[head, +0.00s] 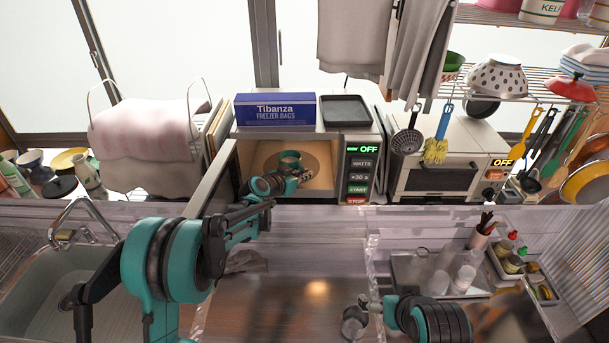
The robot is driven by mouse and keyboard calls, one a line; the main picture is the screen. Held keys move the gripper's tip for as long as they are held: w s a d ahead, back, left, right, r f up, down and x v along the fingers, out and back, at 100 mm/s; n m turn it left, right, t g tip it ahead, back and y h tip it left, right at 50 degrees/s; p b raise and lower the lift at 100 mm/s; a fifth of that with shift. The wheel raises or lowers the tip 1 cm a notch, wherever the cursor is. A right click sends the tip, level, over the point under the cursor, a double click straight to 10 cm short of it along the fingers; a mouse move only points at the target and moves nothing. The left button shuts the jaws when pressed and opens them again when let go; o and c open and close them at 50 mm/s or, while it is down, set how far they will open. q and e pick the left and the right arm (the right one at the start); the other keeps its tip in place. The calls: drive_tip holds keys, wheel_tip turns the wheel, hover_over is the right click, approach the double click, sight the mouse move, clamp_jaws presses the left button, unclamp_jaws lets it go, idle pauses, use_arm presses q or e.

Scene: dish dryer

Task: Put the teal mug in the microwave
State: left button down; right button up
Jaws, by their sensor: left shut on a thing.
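The teal mug (289,158) is inside the open microwave (240,168), over the round turntable (312,163). My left gripper (298,175) reaches in through the front opening and is shut on the mug at its near right side. Whether the mug's base touches the turntable cannot be told. The microwave door (212,181) stands open on the left, and my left arm passes beside it. My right gripper (366,304) is low over the counter, away from the microwave; its fingers are too small and unclear to tell open from shut.
A freezer bag box (275,110) and a dark tray (346,111) lie on top of the microwave. A toaster oven (440,178) stands to its right. A sink (60,285) is at left. A metal tray (408,268) with cups is at right. The middle counter is mostly clear.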

use_arm(q)
drive_tip(key=shift+f, duration=0.1)
drive_tip(key=c, duration=1.6)
unclamp_jaws()
drive_tip(key=shift+c, duration=0.2)
drive_tip(key=shift+s+r, duration=0.1)
drive_tip(key=shift+r, duration=0.15)
drive_tip(key=s+a+r+n+g+y, duration=0.1)
drive_tip(key=s+a+r, duration=0.15)
drive_tip(key=s, duration=0.55)
drive_tip(key=s+a+r+n+y, duration=0.1)
drive_tip(key=s+a+r, duration=0.15)
drive_tip(key=s, duration=0.45)
drive_tip(key=s+a+r+n+g+y, duration=0.1)
drive_tip(key=s+a+r, duration=0.15)
drive_tip(key=s, duration=0.55)
drive_tip(key=s+a+f+n+g+y, duration=0.1)
drive_tip(key=s+a+f+n+y, duration=0.1)
drive_tip(key=s, duration=0.8)
drive_tip(key=s+a+f+n+g+y, duration=0.1)
drive_tip(key=s+a+f+y, duration=0.1)
drive_tip(key=s+a+f, duration=0.2)
drive_tip(key=s+a, duration=0.3)
drive_tip(key=s, duration=0.3)
drive_tip(key=shift+s+f+n+y, duration=0.2)
drive_tip(key=shift+n+y, duration=0.1)
drive_tip(key=shift+n, duration=0.1)
